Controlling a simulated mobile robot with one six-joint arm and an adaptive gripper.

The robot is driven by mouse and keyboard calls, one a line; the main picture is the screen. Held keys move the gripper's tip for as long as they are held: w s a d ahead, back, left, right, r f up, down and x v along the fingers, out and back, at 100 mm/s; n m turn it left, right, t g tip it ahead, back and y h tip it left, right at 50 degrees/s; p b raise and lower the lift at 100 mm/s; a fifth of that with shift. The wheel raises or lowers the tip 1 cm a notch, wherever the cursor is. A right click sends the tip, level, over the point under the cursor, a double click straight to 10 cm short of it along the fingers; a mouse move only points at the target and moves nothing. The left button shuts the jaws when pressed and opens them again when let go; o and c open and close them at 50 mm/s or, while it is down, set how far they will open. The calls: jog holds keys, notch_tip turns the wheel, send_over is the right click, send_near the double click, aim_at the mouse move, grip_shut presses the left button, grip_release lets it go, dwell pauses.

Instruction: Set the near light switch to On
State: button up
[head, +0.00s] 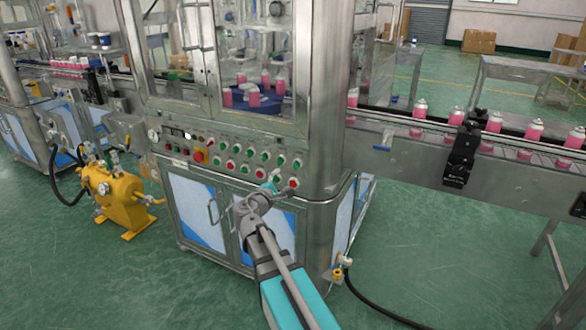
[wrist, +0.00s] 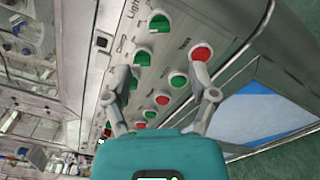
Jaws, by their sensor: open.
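The control panel carries a round green rotary switch (wrist: 158,22) beside a label reading "Light" in the wrist view. It sits at the right end of the panel's upper row and also shows in the head view (head: 297,163). I cannot tell its setting. My gripper (wrist: 162,68) is open, with its fingers spread in front of the panel. It also shows at the panel's right end in the head view (head: 284,183). The light switch lies beyond the fingertips in the wrist view. I see nothing held between the fingers.
A red button (wrist: 201,52) is by the right fingertip. Another green switch (wrist: 142,57) is near the left fingertip. Several other controls fill the panel. A conveyor (head: 440,175) with pink cans runs right. A yellow pump (head: 115,195) stands left. Green floor (head: 420,250) is open at the right.

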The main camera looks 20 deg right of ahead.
aim_at(294, 164)
jog(key=x, duration=0.9)
jog(key=shift+w+d, duration=0.2)
jog(key=shift+d, duration=0.05)
